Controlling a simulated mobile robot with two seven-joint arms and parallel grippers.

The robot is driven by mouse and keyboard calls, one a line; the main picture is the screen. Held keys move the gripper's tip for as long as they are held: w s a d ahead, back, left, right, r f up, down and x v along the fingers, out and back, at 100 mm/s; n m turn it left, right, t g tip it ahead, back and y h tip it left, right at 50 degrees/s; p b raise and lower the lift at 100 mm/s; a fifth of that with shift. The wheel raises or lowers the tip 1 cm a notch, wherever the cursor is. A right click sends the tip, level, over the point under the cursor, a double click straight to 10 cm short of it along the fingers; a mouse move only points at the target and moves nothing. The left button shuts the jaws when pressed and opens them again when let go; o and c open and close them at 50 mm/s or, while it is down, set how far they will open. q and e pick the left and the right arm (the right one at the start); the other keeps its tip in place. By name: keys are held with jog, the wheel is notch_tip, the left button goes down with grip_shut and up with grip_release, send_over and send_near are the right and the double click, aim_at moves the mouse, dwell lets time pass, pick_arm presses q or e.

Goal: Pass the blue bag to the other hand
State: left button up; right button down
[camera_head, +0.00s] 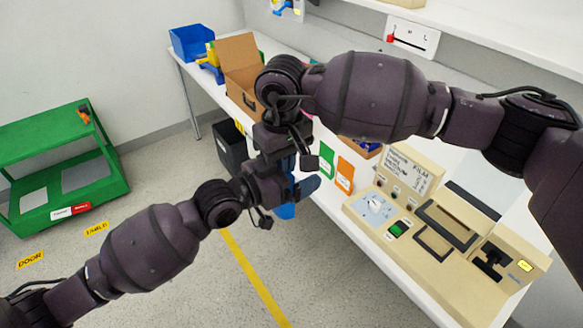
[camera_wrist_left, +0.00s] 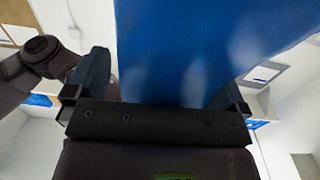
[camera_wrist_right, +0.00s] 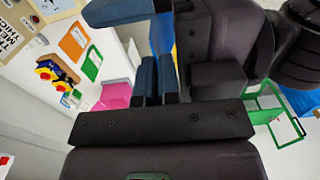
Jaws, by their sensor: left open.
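The blue bag (camera_head: 285,211) hangs where my two grippers meet, mostly hidden by them in the head view. In the left wrist view the bag (camera_wrist_left: 190,50) fills the space between the fingers of my left gripper (camera_wrist_left: 165,90), which is open around it. In the right wrist view the fingers of my right gripper (camera_wrist_right: 156,85) are close together on a thin edge of the bag (camera_wrist_right: 161,32). My right gripper comes down from above, and my left gripper (camera_head: 300,177) reaches in from the lower left.
A white table (camera_head: 335,208) runs along the wall with a beige control panel (camera_head: 410,252) on it. A cardboard box (camera_head: 240,55) and a blue bin (camera_head: 190,41) stand at its far end. A green cart (camera_head: 65,160) stands left.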

pick_arm(q)
jog(key=c, duration=0.9)
jog(key=shift+c, duration=0.2)
pick_arm(e)
jog(key=c, duration=1.3)
grip_release()
jog(key=shift+o, duration=0.2)
jog(key=shift+s+a, duration=0.1)
